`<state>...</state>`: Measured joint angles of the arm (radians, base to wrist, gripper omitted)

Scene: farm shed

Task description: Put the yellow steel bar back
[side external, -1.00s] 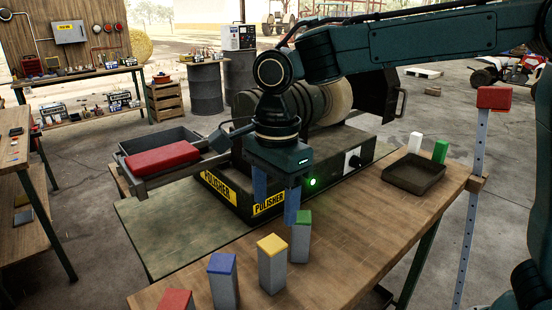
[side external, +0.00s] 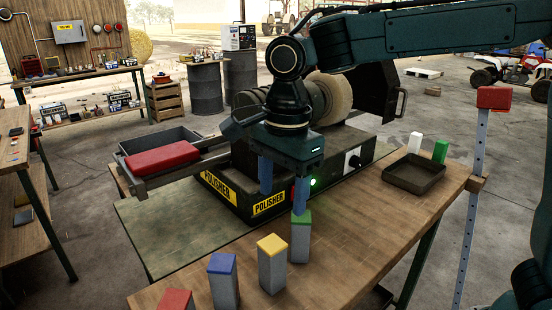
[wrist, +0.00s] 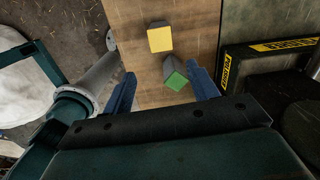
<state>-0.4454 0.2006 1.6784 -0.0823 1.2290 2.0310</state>
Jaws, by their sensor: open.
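The yellow steel bar (side external: 272,268) is a grey upright block with a yellow top, standing on the wooden bench in a row of similar bars. Its yellow top (wrist: 160,38) shows in the wrist view, beyond the green-topped bar. My gripper (side external: 283,200) is open and empty, pointing down. It is above the bench at the polisher's front, behind the yellow bar. In the wrist view the green-topped bar (wrist: 175,77) appears between my two fingers (wrist: 164,88), nearer the right one. In the side view a fingertip overlaps its green top; I cannot tell whether they touch.
Blue-topped (side external: 222,282) and red-topped (side external: 176,299) bars stand left of the yellow one. The polisher (side external: 225,198) is behind the row. A dark tray (side external: 414,187) lies at the right, with white (side external: 415,143) and green (side external: 441,151) blocks behind it. The bench right of the row is clear.

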